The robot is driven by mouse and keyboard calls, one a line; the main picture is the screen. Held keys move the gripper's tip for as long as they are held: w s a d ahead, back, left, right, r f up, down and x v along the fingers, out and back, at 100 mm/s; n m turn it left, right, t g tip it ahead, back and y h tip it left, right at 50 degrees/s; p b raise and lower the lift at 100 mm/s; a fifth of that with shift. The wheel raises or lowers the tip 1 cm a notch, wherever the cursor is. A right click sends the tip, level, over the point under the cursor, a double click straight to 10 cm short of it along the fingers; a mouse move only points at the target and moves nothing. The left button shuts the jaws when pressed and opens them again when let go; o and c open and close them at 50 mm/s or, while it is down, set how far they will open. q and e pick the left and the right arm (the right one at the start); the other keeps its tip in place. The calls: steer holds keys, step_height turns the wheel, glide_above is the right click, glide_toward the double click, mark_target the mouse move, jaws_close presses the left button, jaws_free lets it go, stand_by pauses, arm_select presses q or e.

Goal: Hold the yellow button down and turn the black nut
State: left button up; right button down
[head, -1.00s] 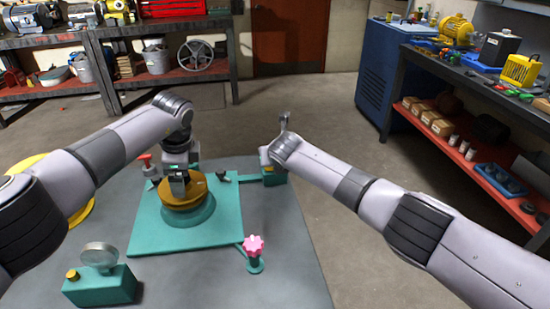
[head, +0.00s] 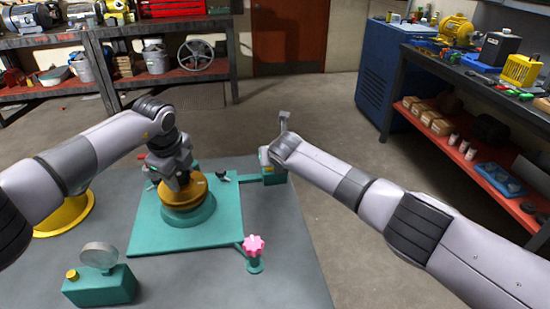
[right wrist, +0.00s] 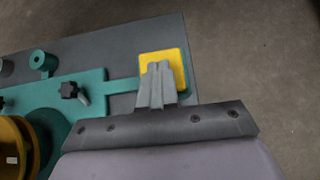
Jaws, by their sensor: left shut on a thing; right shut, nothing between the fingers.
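The yellow button (right wrist: 175,58) is a square pad on a teal block, seen in the right wrist view. My right gripper (right wrist: 157,72) is shut and empty, its tips over the near part of the button and seemingly on it. In the head view my right gripper (head: 270,155) is at the teal block on the right. My left gripper (head: 178,184) is shut at the top middle of the brown-yellow drum (head: 188,193). The black nut there is hidden by the fingers and wrist.
A small black lobed knob (head: 222,177) stands on the teal plate (head: 150,235). A pink star knob (head: 254,245) is at its front right, a gauge box (head: 100,285) at front left. A yellow ring (head: 66,215) lies under my left arm.

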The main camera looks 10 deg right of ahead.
arm_select(q)
steer(key=m+h, duration=0.1)
steer(key=m, duration=0.3)
steer(key=shift+a+m, duration=0.15)
steer(key=shift+m, duration=0.15)
arm_select(e)
steer(key=shift+f, duration=0.1)
arm_select(q)
steer(key=m, duration=0.2)
steer(key=m+h, duration=0.1)
steer(key=m, duration=0.1)
steer(key=shift+r+g+h, duration=0.15)
steer(key=shift+g+h, duration=0.15)
steer(key=shift+g, duration=0.1)
